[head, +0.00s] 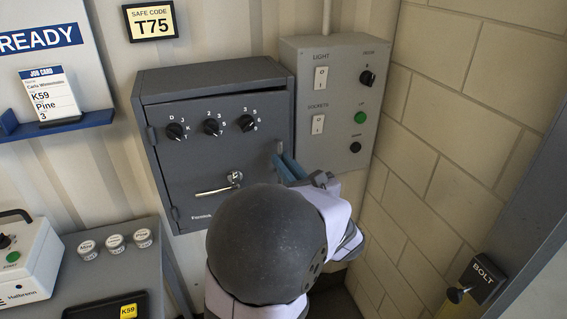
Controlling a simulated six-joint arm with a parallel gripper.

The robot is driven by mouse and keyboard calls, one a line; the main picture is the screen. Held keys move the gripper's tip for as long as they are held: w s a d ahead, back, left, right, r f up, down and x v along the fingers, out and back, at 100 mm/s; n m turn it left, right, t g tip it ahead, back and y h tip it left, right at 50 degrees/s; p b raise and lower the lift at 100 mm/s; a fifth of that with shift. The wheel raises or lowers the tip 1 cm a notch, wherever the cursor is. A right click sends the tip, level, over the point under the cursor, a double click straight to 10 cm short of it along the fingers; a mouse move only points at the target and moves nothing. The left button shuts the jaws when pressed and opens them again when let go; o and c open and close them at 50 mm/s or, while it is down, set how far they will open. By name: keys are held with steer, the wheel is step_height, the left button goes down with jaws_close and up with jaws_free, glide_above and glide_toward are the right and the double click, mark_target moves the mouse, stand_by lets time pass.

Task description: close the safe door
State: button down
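The dark grey safe (215,78) is on the wall in the middle of the head view. Its door (200,160) has hinges on the left, three black dials and a silver lever handle (218,186). Whether the fingers are apart is unclear. My arm hides the lower right corner of the door.
A grey control box (338,103) with switches, a knob and buttons stands right beside the safe. A grey counter (140,262) with small round tins (115,243) is at the lower left.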

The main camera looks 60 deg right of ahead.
steer(key=w+d, duration=0.1)
steer(key=d+b, duration=0.1)
steer(key=shift+w+d+r, duration=0.1)
steer(key=shift+w+d, duration=0.25)
steer(key=c, duration=2.2)
jaws_free()
steer(key=o, duration=0.3)
steer(key=shift+d, duration=0.15)
steer(key=shift+o, duration=0.2)
steer(key=b+v, duration=0.3)
steer(key=v, duration=0.4)
